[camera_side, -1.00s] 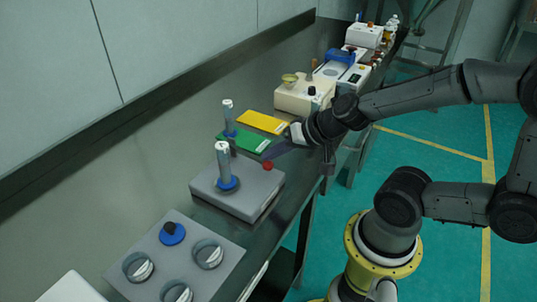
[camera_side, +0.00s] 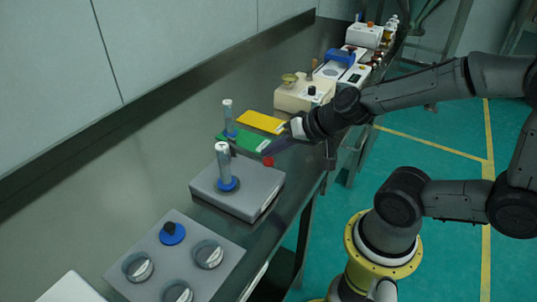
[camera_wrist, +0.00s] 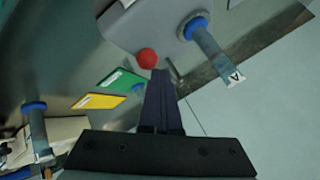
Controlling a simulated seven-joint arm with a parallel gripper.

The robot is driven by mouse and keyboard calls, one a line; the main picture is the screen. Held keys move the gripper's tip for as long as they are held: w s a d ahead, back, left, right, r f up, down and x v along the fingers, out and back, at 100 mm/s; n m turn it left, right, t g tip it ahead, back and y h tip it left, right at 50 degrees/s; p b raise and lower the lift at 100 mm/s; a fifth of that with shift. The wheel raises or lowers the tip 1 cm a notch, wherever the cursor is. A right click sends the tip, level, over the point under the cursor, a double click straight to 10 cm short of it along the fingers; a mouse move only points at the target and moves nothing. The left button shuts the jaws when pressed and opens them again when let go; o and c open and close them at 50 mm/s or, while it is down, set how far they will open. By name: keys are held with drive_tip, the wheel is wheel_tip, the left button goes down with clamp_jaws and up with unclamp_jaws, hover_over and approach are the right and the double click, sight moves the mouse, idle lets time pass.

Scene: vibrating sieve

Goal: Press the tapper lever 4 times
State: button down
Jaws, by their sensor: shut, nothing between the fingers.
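A red ball knob (camera_side: 268,161), which looks like the end of the tapper lever, sits at the far edge of a grey box (camera_side: 240,199). It also shows in the wrist view (camera_wrist: 147,58), beside the grey box (camera_wrist: 150,22). My gripper (camera_side: 266,151) is shut and empty, its dark fingers tilted down at the knob. In the wrist view the fingertips (camera_wrist: 160,76) are right by the knob; I cannot tell whether they touch it. The lever's arm is not clearly visible.
A clear tube (camera_side: 223,165) in a blue collar stands on the grey box. A knob panel (camera_side: 176,262) is nearer. Bench space to the left is clear.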

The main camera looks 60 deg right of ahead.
drive_tip(key=shift+r, duration=0.95)
drive_tip(key=shift+r, duration=0.1)
drive_tip(key=shift+r, duration=2.45)
drive_tip(key=s+a+r+n+y, duration=0.1)
drive_tip(key=s+a+r+n, duration=0.3)
drive_tip(key=s+r+n, duration=0.1)
drive_tip(key=s+d+f+n+g+h, duration=0.2)
drive_tip(key=s+f+g, duration=0.1)
drive_tip(key=s, duration=0.5)
drive_tip(key=shift+d+n+g, duration=0.3)
drive_tip(key=shift+d+n, duration=0.05)
drive_tip(key=shift+n, duration=0.05)
